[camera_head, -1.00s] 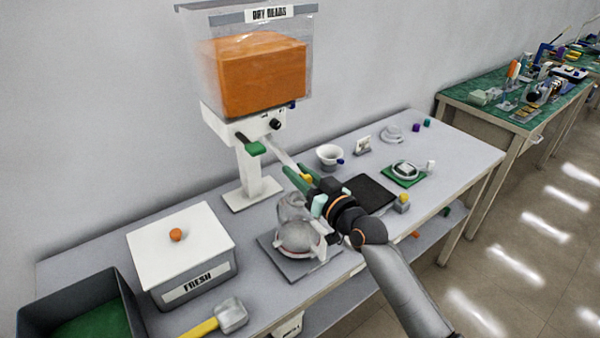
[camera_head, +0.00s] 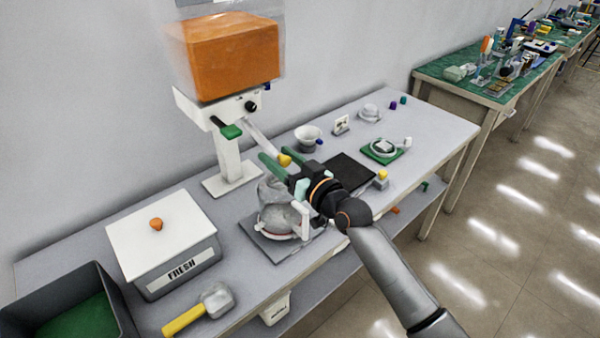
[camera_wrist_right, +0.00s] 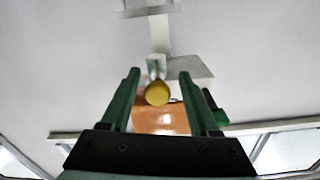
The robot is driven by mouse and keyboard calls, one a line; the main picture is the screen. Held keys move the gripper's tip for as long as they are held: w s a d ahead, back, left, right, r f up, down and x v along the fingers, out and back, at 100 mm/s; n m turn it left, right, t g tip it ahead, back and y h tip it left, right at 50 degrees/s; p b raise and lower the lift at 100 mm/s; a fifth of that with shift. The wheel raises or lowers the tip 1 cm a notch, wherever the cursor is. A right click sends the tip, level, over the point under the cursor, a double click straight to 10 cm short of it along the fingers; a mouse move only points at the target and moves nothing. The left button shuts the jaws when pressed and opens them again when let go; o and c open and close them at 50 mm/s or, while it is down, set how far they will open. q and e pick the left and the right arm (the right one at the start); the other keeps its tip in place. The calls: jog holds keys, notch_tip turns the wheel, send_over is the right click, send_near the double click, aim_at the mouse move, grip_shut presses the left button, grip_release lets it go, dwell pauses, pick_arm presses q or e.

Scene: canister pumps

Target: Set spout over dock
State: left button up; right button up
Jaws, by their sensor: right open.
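The dispenser (camera_head: 225,58) with orange contents stands at the back on a white post. Its pale spout (camera_head: 262,138) slants down to the right and ends in a yellow tip (camera_head: 285,160). My right gripper (camera_head: 274,160) is open, its green fingers near the yellow tip. In the right wrist view the yellow tip (camera_wrist_right: 157,93) shows between the two open fingers (camera_wrist_right: 160,85), with gaps on both sides. A clear round vessel (camera_head: 279,215) stands on a grey plate (camera_head: 270,246) below my gripper; I cannot tell if this is the dock. My left gripper is out of view.
A white-lidded bin marked FRESH (camera_head: 165,243), a dark crate (camera_head: 60,300) and a yellow-handled scoop (camera_head: 200,309) are at the left. A white funnel cup (camera_head: 307,138), black mat (camera_head: 347,173) and green scale (camera_head: 384,151) are to the right.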

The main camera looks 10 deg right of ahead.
jog(key=v, duration=1.1)
jog(key=shift+s, duration=0.2)
jog(key=shift+f, duration=0.1)
